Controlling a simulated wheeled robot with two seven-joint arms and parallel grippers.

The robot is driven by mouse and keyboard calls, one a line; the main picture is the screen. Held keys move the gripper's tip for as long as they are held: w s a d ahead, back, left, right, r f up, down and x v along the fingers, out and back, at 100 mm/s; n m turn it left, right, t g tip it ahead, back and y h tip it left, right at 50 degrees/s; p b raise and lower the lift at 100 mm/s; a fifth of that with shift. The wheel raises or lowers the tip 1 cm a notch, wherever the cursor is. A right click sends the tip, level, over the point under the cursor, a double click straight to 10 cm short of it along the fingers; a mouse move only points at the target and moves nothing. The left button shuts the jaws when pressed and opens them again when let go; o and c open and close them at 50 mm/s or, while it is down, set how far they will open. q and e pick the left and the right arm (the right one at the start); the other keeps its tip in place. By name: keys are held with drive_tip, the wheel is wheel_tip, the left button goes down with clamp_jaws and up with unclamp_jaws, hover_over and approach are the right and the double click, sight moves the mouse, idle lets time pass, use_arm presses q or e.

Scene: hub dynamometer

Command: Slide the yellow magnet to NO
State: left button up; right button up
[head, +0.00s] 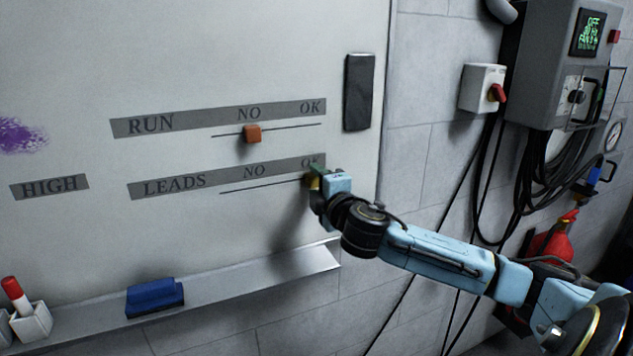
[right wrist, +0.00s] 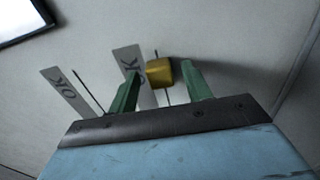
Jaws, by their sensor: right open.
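The yellow magnet (right wrist: 159,72) sits on the thin slide line below OK in the LEADS row. In the head view only a small yellow patch (head: 312,182) shows beside my gripper; the rest is hidden. My right gripper (head: 319,176) is at the OK end of that row. In the right wrist view its green fingers (right wrist: 161,70) stand open on either side of the magnet, with a small gap visible at each side. The NO label (head: 255,171) is left of the gripper, above the same line. My left gripper is not in view.
A dark block (head: 358,92) is on the board at upper right. A ledge (head: 235,284) below holds a blue eraser (head: 155,298). The LEADS line left of my gripper is clear.

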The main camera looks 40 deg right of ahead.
drive_tip(key=shift+w, duration=0.25)
drive_tip(key=shift+c, duration=0.4)
clamp_jaws()
